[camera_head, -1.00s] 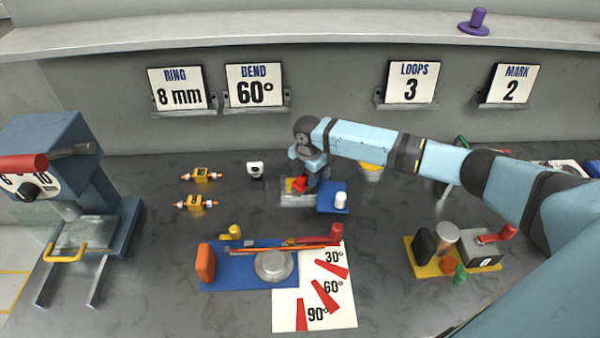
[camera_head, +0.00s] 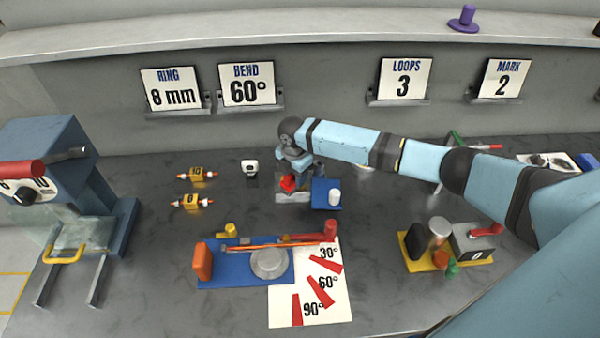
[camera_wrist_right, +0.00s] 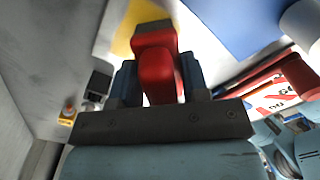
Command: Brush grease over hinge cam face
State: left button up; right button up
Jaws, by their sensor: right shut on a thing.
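My right gripper (camera_head: 291,180) is over the middle of the bench, fingers pointing down. It is shut on a red piece (camera_head: 288,184), which shows between the two fingers in the right wrist view (camera_wrist_right: 156,65). The red piece is at a pale grey plate (camera_head: 291,197); whether it touches the plate cannot be told. A blue plate (camera_head: 320,204) with a white cylinder (camera_head: 334,197) lies just right of it. A yellow patch (camera_wrist_right: 122,40) shows beside the red piece in the wrist view. No brush, grease or hinge cam face can be made out clearly. My left gripper is out of view.
A blue bending jig (camera_head: 235,272) with a red-ended lever stands in front, beside an angle card (camera_head: 335,290). A blue press (camera_head: 50,150) is at left. Two small yellow-orange parts (camera_head: 196,174) (camera_head: 191,202) lie left. A yellow base (camera_head: 415,265) stands right. Bare bench lies between.

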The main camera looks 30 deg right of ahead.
jog(key=shift+w+a+r, duration=0.15)
notch_tip(320, 180, up, 6)
jog(key=p, duration=0.6)
jog(key=shift+r, duration=0.15)
jog(key=shift+a, duration=0.1)
notch_tip(320, 180, up, 3)
jog(key=p, duration=0.3)
jog(key=shift+f, duration=0.2)
jog(key=shift+r+p, duration=0.2)
jog(key=shift+p, duration=0.2)
jog(key=shift+f, duration=0.1)
